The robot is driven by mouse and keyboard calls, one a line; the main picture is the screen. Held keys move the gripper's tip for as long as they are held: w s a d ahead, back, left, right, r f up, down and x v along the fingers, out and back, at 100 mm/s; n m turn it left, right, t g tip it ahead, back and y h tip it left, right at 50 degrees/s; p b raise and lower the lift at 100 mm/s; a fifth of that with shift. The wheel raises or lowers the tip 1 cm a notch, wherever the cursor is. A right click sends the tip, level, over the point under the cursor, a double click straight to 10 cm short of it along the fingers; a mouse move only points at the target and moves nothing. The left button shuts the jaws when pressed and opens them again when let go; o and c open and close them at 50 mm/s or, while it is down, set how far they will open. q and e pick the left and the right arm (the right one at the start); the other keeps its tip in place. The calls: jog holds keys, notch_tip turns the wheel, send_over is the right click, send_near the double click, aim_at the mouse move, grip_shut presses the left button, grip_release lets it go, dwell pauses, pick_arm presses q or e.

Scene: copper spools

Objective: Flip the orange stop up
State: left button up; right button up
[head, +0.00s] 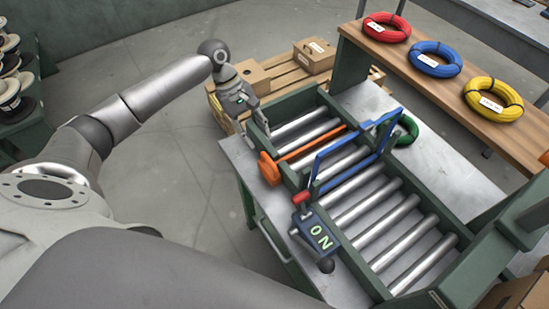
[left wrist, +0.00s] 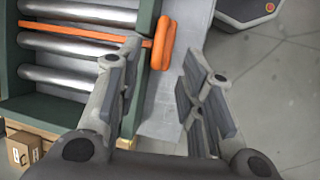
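The orange stop has a bar (head: 310,143) lying low between the metal rollers and a rounded orange handle (head: 268,168) outside the conveyor's green left side rail. In the left wrist view, the handle (left wrist: 162,43) stands just beyond the fingertips, between their lines, and the bar (left wrist: 85,35) runs off to the left. My left gripper (head: 251,125) hangs beside the conveyor's far left corner, close to the handle. In the left wrist view, its fingers (left wrist: 160,62) are wide apart with nothing between them. My right gripper is not in view.
A blue frame (head: 318,163) stands up across the rollers. A dark box marked "ON" (head: 320,238) sits at the conveyor's near side. Red (head: 386,26), blue (head: 436,58) and yellow (head: 492,99) coils lie on a wooden bench. A carton (head: 314,54) sits on a pallet behind.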

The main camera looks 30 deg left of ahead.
pick_arm(q)
jog(key=p, duration=0.1)
send_over(269, 160)
jog(key=a, duration=0.3)
notch_tip(269, 160, down, 5)
jog(key=d+f, duration=0.2)
jog(key=shift+d+f+p, duration=0.1)
jog(key=shift+f+p, duration=0.25)
jog(key=shift+d+f, duration=0.1)
jog(key=shift+f, duration=0.4)
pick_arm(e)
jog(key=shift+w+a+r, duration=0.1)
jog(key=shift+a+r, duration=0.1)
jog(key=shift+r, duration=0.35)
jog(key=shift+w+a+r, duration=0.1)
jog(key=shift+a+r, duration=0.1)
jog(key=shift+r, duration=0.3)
